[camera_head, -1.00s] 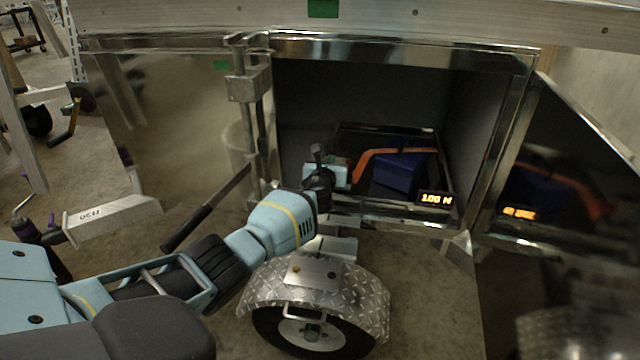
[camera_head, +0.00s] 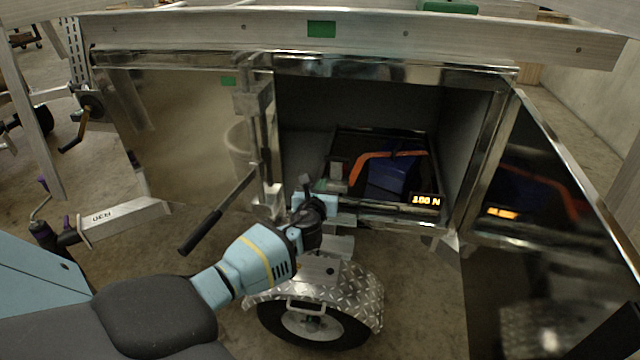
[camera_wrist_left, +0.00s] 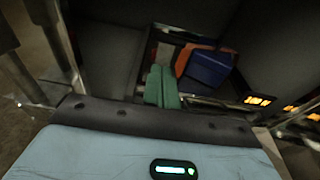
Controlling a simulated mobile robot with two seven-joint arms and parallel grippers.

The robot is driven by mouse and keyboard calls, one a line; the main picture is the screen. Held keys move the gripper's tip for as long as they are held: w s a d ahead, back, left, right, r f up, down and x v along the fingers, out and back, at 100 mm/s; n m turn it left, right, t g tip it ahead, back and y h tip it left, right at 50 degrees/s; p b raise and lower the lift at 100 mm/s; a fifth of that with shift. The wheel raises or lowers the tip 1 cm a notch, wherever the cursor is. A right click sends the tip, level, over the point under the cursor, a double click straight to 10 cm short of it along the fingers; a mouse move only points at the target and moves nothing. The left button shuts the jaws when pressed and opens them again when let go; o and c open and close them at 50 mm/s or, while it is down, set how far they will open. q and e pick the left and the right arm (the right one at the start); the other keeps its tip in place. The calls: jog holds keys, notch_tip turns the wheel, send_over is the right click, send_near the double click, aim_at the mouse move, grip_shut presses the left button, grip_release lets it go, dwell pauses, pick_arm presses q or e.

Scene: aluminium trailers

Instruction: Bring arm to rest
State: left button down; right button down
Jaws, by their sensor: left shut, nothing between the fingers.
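My left arm comes in from the lower left in the head view. Its gripper (camera_head: 306,190) is at the front edge of the open box under the trailer, in front of a dark tray (camera_head: 345,140). In the left wrist view the two green fingers (camera_wrist_left: 162,86) lie side by side, shut and empty. Beyond them, apart from the fingers, a blue block (camera_head: 392,180) with an orange strap or handle (camera_head: 385,155) lies in the tray. My right gripper is in neither view.
A lit display (camera_head: 426,201) sits at the tray's front right. The box's open door (camera_head: 560,190) is on the right. A lever with a black handle (camera_head: 200,232) hangs beside my forearm, and a wheel with a metal fender (camera_head: 365,290) is below.

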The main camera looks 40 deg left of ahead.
pick_arm(q)
jog(key=shift+s+d, duration=0.2)
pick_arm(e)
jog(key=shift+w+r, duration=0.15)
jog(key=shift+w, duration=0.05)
